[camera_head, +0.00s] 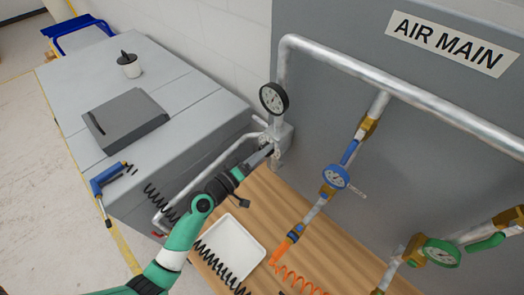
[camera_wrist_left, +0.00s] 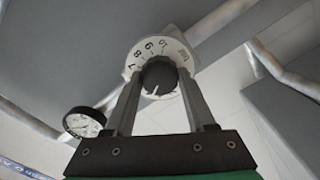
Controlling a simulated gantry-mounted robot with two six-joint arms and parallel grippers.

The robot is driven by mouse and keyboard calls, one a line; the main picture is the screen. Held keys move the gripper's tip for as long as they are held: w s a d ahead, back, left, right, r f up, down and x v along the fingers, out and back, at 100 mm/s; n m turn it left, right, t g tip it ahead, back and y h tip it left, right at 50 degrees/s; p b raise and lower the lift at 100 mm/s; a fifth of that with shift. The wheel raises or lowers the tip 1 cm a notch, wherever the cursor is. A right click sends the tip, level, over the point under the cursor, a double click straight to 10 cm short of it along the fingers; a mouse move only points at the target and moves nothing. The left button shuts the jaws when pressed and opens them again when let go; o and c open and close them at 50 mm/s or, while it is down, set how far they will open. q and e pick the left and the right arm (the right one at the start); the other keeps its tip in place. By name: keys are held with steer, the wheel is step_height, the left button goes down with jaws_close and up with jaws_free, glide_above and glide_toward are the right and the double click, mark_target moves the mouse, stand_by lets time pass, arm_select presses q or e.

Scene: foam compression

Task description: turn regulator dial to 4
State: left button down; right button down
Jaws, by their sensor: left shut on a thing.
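The regulator (camera_head: 284,136) is a light grey fitting on the pipe at the cabinet's left edge, below a round black-rimmed gauge. My left gripper (camera_head: 268,150) reaches it from the lower left. A white mark on the knob points downward, slightly left. The numbers on the plate's lower part are hidden. My right gripper is not in view.
The black-rimmed gauge (camera_head: 273,98) is just above the regulator, and also shows in the left wrist view (camera_wrist_left: 84,122). Pipes (camera_head: 340,58) run along the cabinet. A white tray (camera_head: 232,247) lies on the wooden bench (camera_head: 262,196).

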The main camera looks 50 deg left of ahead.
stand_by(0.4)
arm_select(q)
steer(key=shift+c, duration=1.2)
jaws_free()
steer(key=shift+s, duration=0.1)
steer(key=s+b, duration=0.2)
steer(key=s, duration=0.9)
steer(key=shift+s+d, duration=0.25)
steer(key=shift+d, duration=0.1)
